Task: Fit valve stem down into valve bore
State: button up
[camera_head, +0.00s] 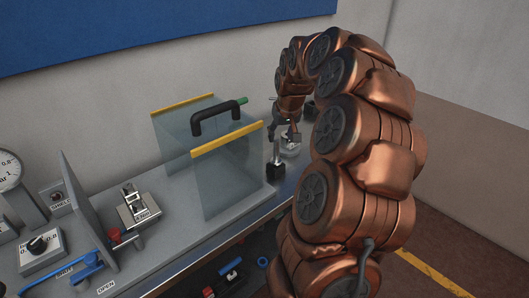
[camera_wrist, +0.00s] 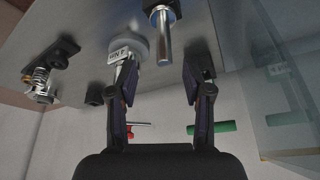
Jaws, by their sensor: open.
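A shiny metal rod (camera_wrist: 163,40), which looks like the valve stem, stands upright in a black block (camera_head: 276,173); its top also shows in the head view (camera_head: 276,152). My gripper (camera_wrist: 160,72) is open and empty. In the wrist view the rod lines up with the gap between the fingers, touching neither; how deep it sits between them is unclear. A round pale body with a label (camera_wrist: 138,46) is partly behind the left finger. It shows as a grey round part (camera_head: 291,149) under my gripper (camera_head: 286,136) in the head view. I cannot make out the valve bore.
A clear shield with yellow edges (camera_head: 226,138) and a black handle (camera_head: 215,116) stands close left of the block. A spring on a black mount (camera_wrist: 42,82) is at the wrist view's left. Gauge (camera_head: 10,172), switch box (camera_head: 40,247) and blue lever (camera_head: 88,268) are far left.

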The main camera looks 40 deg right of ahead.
aim_at(278, 140)
jog(key=shift+w+p+x, duration=0.15)
jog(key=shift+p+x, duration=0.2)
jog(key=shift+x, duration=0.55)
jog(key=shift+w+p+x, duration=0.15)
jog(key=shift+p+x, duration=0.2)
jog(key=shift+x, duration=0.55)
jog(key=p+x, duration=0.1)
jog(key=x, duration=0.1)
jog(key=shift+w+f, duration=0.3)
jog(key=shift+f, duration=0.05)
jog(key=shift+w+d+f+p, duration=0.1)
jog(key=shift+f+p, duration=0.1)
jog(key=shift+f, duration=0.15)
jog(key=shift+w+d+f+p, duration=0.1)
jog(key=shift+f+p, duration=0.1)
jog(key=shift+f, duration=0.1)
jog(key=shift+c, duration=0.2)
grip_shut()
